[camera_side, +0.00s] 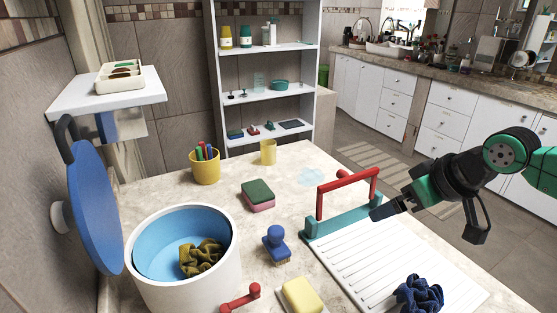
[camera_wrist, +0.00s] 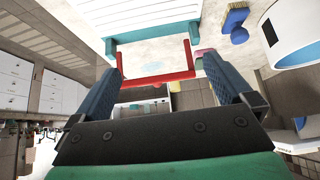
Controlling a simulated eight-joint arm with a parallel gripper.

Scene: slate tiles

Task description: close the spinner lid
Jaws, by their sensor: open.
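The spinner is a white tub (camera_side: 190,285) with a blue inner basket (camera_side: 160,250) at the lower left of the side view. A crumpled olive cloth (camera_side: 201,258) lies in the basket. Its blue round lid (camera_side: 95,205) stands nearly upright at the tub's left side, with a dark handle at its top, so the tub is open. My gripper (camera_wrist: 158,64) is open and empty, its two fingers wide apart in the wrist view. In the side view it is at the right, above the drying board and far from the lid. Part of the tub (camera_wrist: 292,38) shows in the wrist view; I cannot make out the lid there.
A white ribbed board (camera_side: 370,262) with a red handle (camera_side: 345,184) lies below my gripper, a navy cloth (camera_side: 419,294) on it. A wall shelf (camera_side: 108,95) is above the lid.

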